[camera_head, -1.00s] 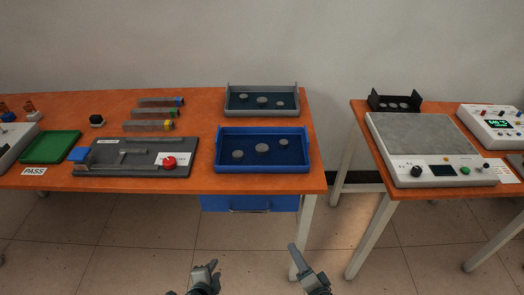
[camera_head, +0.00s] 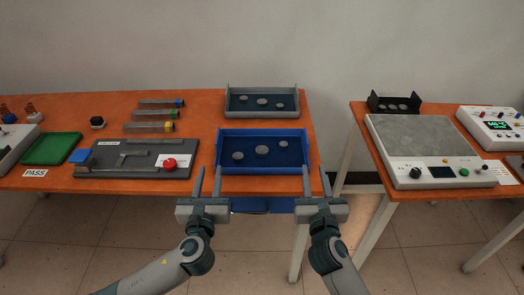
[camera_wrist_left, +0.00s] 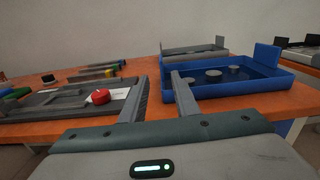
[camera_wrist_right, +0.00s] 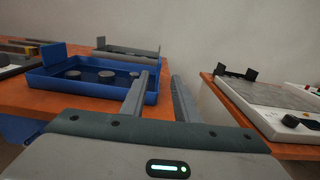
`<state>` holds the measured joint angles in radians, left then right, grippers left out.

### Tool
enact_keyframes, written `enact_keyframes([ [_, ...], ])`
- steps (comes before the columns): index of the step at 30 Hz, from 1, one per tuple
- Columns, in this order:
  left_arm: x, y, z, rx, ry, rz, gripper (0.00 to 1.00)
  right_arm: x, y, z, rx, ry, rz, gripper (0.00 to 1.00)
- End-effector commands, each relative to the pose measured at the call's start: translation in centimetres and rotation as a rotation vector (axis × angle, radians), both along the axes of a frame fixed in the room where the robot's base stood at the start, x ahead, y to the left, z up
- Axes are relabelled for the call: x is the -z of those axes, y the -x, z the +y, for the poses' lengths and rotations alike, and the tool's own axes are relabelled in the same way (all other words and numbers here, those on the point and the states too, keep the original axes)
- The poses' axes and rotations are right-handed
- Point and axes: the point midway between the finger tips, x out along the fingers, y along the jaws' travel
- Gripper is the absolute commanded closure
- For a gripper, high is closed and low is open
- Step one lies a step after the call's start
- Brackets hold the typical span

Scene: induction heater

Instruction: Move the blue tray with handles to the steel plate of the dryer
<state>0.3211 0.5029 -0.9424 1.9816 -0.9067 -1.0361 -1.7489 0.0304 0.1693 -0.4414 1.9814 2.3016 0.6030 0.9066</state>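The blue tray (camera_head: 262,168) with upright end handles sits near the front edge of the left table and holds several grey discs. It also shows in the left wrist view (camera_wrist_left: 232,90) and the right wrist view (camera_wrist_right: 90,90). The steel plate (camera_head: 418,135) tops the white dryer (camera_head: 408,181) on the right table. My left gripper (camera_head: 208,178) is open and empty at the tray's near left corner. My right gripper (camera_head: 315,178) is open and empty at its near right corner. In both wrist views one finger overlaps the tray; I cannot tell whether it touches.
A grey tray (camera_head: 262,113) with discs stands behind the blue one. A dark fixture with a red button (camera_head: 170,163) lies to its left. A gap separates the two tables. A black tray (camera_head: 394,108) stands behind the dryer, and a display unit (camera_head: 492,122) to its right.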

Motion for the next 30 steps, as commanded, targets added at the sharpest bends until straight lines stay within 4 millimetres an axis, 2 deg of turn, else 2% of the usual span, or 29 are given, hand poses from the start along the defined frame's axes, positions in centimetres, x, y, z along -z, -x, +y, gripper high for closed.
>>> enact_keyframes([
  [17, -0.1, -0.6, -0.1, 0.004, -0.017, -0.006, 0.72, 0.2, -0.6, 0.0, 0.003, -0.015, 0.011, 0.72],
  [23, -0.2, -2.4, -0.1, 0.003, -0.016, -0.006, 0.72, 0.2, -2.4, 0.0, 0.003, -0.014, 0.011, 0.72],
  [30, -0.2, -6.0, 0.0, 0.002, -0.016, -0.006, 0.72, 0.2, -6.0, 0.0, 0.003, -0.014, 0.01, 0.72],
])
